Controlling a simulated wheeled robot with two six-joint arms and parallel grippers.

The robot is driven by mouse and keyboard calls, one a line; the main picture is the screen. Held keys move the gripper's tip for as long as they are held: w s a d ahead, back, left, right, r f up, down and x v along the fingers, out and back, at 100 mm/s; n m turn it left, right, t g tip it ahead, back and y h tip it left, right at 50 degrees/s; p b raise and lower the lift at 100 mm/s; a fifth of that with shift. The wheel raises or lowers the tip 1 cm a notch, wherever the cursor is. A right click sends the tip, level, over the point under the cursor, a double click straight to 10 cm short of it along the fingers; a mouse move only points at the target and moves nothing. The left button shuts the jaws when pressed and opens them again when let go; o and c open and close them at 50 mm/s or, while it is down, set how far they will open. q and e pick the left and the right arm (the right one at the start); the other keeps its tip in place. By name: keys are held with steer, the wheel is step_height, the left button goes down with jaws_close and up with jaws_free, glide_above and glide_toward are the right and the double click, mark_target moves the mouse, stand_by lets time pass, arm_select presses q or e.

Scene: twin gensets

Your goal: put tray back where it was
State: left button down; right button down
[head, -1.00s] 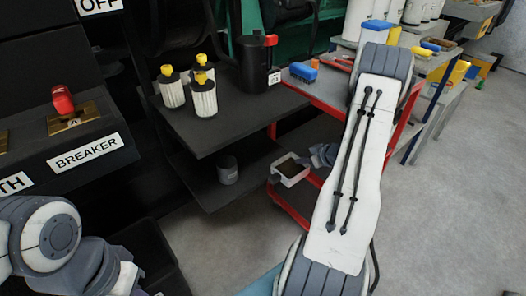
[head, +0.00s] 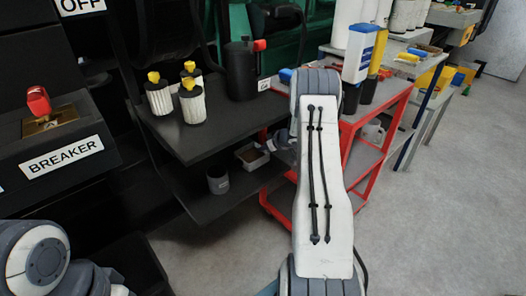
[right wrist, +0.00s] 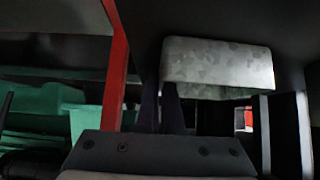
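The tray (head: 252,156) is small, pale grey and open, with brown contents. In the head view it is at the right part of the black lower shelf (head: 215,203); I cannot tell whether it rests there or hangs just above. My right gripper (head: 280,150) is at its right side, mostly hidden by my own arm. In the right wrist view the tray (right wrist: 215,62) shows as a mottled grey box, and the dark fingers (right wrist: 168,105) are close together at its left edge, shut on it. My left arm shows at the lower left, its gripper out of view.
A dark grey cup (head: 218,181) stands left of the tray on the lower shelf. Several yellow-capped filters (head: 192,105) and a black can (head: 241,72) stand on the upper shelf (head: 222,133). A red cart (head: 366,160) stands to the right. The floor in front is clear.

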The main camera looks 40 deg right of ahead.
steer(key=shift+f, duration=0.15)
steer(key=c, duration=1.4)
jaws_free()
steer(key=shift+f, duration=0.1)
steer(key=o, duration=0.3)
steer(key=shift+s+r, duration=0.2)
steer(key=shift+r, duration=0.25)
steer(key=p+v, duration=0.4)
steer(key=v, duration=0.7)
steer(key=shift+s, duration=0.15)
